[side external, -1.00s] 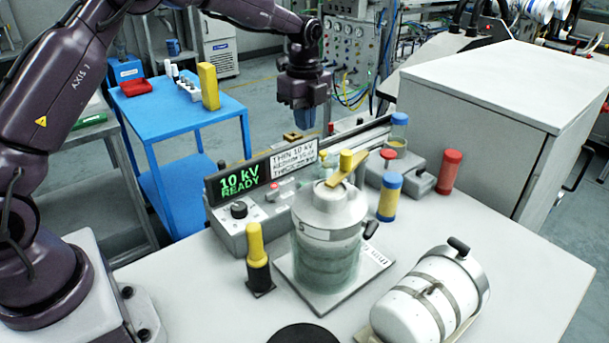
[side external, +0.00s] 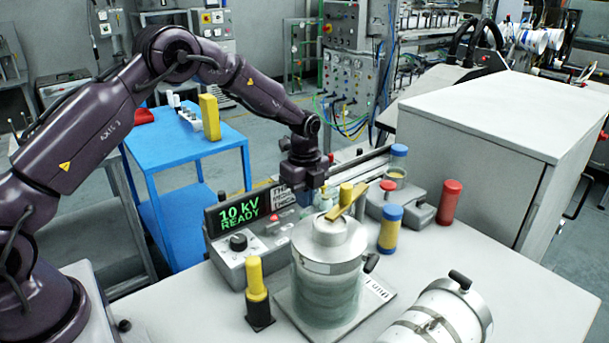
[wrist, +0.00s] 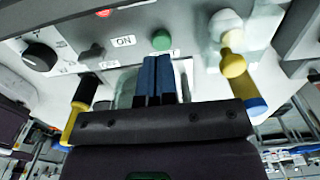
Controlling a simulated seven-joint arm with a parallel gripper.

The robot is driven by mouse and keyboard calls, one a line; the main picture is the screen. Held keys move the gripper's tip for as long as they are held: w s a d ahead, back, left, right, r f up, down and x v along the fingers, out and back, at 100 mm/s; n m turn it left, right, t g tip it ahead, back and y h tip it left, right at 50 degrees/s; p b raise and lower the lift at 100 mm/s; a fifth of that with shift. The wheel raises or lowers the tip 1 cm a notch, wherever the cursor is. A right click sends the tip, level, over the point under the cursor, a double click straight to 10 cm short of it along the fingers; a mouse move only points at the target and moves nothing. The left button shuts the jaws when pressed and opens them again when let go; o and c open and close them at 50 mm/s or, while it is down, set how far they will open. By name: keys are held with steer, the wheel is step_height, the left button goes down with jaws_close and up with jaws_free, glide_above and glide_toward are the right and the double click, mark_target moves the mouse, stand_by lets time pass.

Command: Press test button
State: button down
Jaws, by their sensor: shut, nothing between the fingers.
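The grey control console (side external: 238,268) carries a display (side external: 238,214) reading "10 kV READY" in green. In the wrist view, a green round button (wrist: 161,40) sits on its panel, and the label below it is mostly hidden by my fingers. A red button (wrist: 103,13) and a black knob (wrist: 40,57) are to its left, near a toggle marked "ON". My gripper (wrist: 157,58) is shut and empty, its blue fingertips just below the green button in the picture. I cannot tell whether they touch the panel. In the side view my gripper (side external: 304,197) is over the console's right end.
A glass-walled vessel (side external: 328,270) with a metal lid and yellow lever stands close in front of my gripper. A yellow-and-black post (side external: 257,295) stands left of it. Blue-and-yellow (side external: 390,230) and red (side external: 449,202) cylinders stand right. A white horizontal tank (side external: 440,315) lies at front right.

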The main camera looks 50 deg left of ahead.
mark_target(304, 216)
steer(key=shift+f, duration=1.5)
steer(key=shift+f, duration=1.05)
step_height(304, 216, up, 15)
steer(key=shift+w, duration=0.2)
